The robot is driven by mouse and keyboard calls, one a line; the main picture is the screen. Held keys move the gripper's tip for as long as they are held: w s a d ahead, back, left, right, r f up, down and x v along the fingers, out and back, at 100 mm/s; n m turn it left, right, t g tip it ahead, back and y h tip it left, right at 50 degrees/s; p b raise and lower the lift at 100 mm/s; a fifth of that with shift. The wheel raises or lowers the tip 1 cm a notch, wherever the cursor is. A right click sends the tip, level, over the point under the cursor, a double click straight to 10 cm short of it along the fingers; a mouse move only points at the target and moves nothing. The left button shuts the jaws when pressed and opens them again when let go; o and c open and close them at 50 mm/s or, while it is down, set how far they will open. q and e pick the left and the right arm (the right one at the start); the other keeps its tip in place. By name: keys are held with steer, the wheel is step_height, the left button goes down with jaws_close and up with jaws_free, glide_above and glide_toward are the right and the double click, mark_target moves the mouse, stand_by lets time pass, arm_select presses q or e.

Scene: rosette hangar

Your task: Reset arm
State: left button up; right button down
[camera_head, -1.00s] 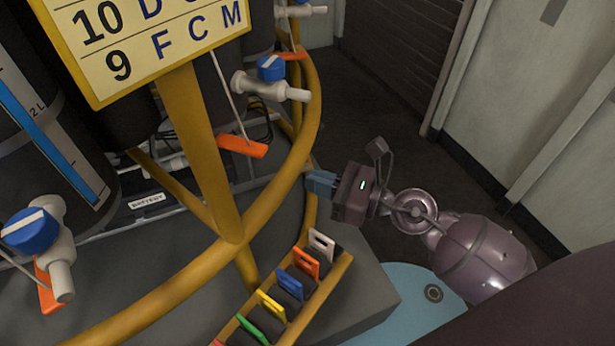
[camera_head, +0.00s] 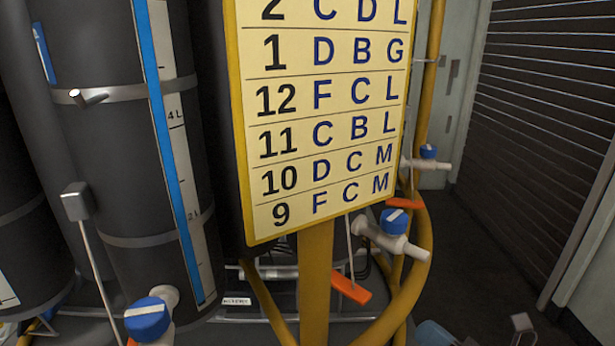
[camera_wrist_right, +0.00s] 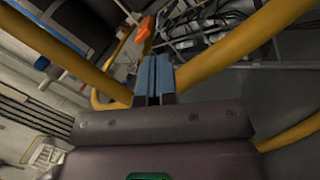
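My right gripper (camera_head: 434,334) only just shows at the bottom edge of the head view, beside the yellow tubular frame (camera_head: 408,285). In the right wrist view its two blue fingers (camera_wrist_right: 154,78) are side by side, shut, with nothing seen between them. The fingertips point toward the yellow tubes; whether they touch them I cannot tell. My left gripper is not in view.
A yellow sign (camera_head: 322,120) with numbers and letters stands on a yellow post. Dark tanks (camera_head: 110,150) stand at the left. Dark floor (camera_head: 480,240) at the right looks clear.

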steer(key=s+d+f+m+t+h+p, duration=0.1)
steer(key=d+f+m+h, duration=0.35)
steer(key=m, duration=0.85)
steer(key=s+d+f+m+h+p, duration=0.25)
steer(key=m+h, duration=0.35)
steer(key=m, duration=0.6)
arm_select(q)
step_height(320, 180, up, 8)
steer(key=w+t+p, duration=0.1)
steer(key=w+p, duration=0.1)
steer(key=p, duration=0.1)
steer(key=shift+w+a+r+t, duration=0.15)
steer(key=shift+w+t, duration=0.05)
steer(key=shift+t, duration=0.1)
arm_select(e)
steer(key=s+f+m+g, duration=0.2)
steer(key=s+f+m, duration=0.3)
steer(key=s, duration=0.3)
steer(key=s+f+m+g+h, duration=0.1)
steer(key=s+f+m+g, duration=0.2)
steer(key=s, duration=0.6)
step_height(320, 180, down, 3)
steer(key=m, duration=0.2)
steer(key=shift+d+r+m, duration=0.2)
steer(key=shift+d+m, duration=0.05)
steer(key=shift+m, duration=0.15)
